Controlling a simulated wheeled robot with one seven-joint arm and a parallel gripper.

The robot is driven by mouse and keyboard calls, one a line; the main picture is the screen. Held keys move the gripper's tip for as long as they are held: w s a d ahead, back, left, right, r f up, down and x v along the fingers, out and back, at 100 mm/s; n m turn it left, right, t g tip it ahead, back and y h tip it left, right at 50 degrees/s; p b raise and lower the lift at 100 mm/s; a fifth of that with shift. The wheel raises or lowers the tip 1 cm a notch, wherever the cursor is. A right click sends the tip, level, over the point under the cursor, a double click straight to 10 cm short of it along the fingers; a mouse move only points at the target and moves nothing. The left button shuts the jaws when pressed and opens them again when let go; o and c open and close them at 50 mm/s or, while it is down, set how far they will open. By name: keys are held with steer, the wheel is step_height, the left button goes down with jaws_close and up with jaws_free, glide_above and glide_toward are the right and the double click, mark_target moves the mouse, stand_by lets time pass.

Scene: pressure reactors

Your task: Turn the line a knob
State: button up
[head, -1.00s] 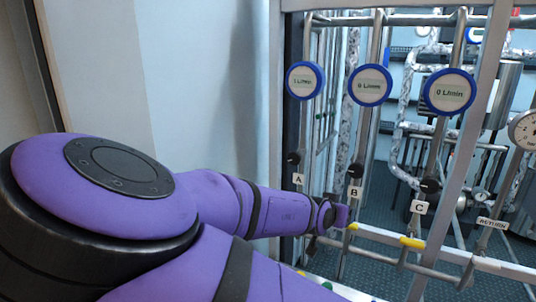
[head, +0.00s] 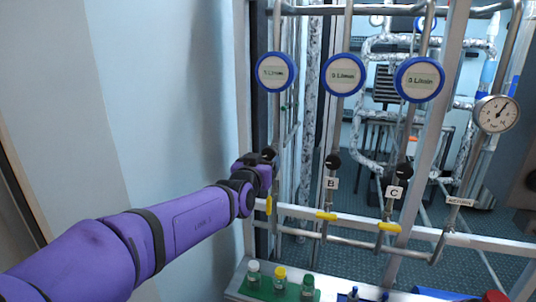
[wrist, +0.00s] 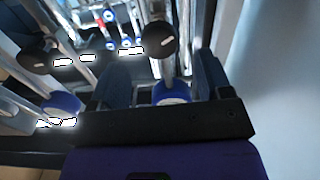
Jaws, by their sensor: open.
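The line A knob (head: 268,153) is a small black round knob on the leftmost pipe in the head view, partly covered by my gripper; its A label is hidden. My gripper (head: 262,163) is right by it at the end of my purple arm. In the wrist view, a black knob (wrist: 160,40) with a pale mark sits just ahead of the gap between the two open fingers (wrist: 160,65), apart from both. I cannot tell how far ahead it is. The blue-rimmed line A meter (head: 276,72) hangs above; its reading is blurred.
Knobs B (head: 333,161) and C (head: 404,171) stand to the right, under meters (head: 343,74) and (head: 419,79). Yellow valve handles (head: 326,216) sit below. A pressure gauge (head: 496,114) is at right. Small bottles (head: 280,279) stand at the bottom. A pale wall (head: 150,110) is at left.

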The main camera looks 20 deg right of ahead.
mark_target(268, 154)
steer(key=shift+x, duration=2.95)
steer(key=c, duration=0.9)
